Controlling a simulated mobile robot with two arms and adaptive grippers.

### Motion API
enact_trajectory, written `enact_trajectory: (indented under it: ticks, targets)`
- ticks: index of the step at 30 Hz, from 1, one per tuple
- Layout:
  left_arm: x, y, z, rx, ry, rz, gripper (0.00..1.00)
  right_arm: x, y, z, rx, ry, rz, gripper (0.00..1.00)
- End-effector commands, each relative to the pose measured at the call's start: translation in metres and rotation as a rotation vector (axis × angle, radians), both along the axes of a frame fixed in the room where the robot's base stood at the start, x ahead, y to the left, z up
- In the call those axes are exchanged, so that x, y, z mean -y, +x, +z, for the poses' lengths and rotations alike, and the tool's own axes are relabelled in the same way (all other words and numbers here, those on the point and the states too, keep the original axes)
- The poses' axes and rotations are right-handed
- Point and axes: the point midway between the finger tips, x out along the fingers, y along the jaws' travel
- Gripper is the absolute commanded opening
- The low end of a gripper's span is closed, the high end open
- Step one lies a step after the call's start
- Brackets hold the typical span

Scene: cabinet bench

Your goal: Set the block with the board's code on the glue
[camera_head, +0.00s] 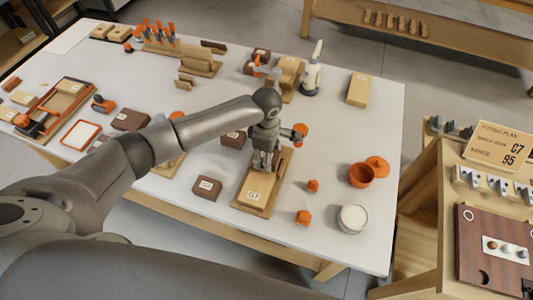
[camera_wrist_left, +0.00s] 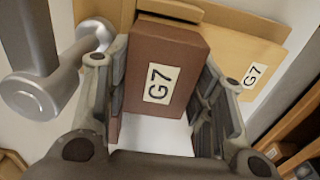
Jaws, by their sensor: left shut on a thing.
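My left gripper (camera_head: 263,165) is shut on a brown block (camera_wrist_left: 176,55) with a white G7 label. In the left wrist view the block sits between the two fingers (camera_wrist_left: 160,110). In the head view the gripper hides most of it. A light wooden board (camera_head: 248,204), also with a G7 label, lies on the table under the gripper; it shows behind the block in the left wrist view (camera_wrist_left: 245,50). I cannot tell whether block and board touch. No glue patch can be made out. The plan board (camera_head: 495,147) reads shelf code G7 and hinge 95. My right gripper is not in view.
Another labelled brown block (camera_head: 207,188) lies left of the wooden board. Orange pieces (camera_head: 303,218), an orange pot (camera_head: 361,175) and a white-topped round container (camera_head: 352,218) stand to the right. A white bottle (camera_head: 312,75) stands farther back. The table's right edge is clear.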

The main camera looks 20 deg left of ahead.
Motion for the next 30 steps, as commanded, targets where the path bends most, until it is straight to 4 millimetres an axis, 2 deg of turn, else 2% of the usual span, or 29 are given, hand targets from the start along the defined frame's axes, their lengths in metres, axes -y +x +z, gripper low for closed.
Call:
enact_trajectory:
  ticks: [30]
  targets:
    - [0.0003, -0.0002, -0.0049, 0.0, 0.0, -0.001, 0.24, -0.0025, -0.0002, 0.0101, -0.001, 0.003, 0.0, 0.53]
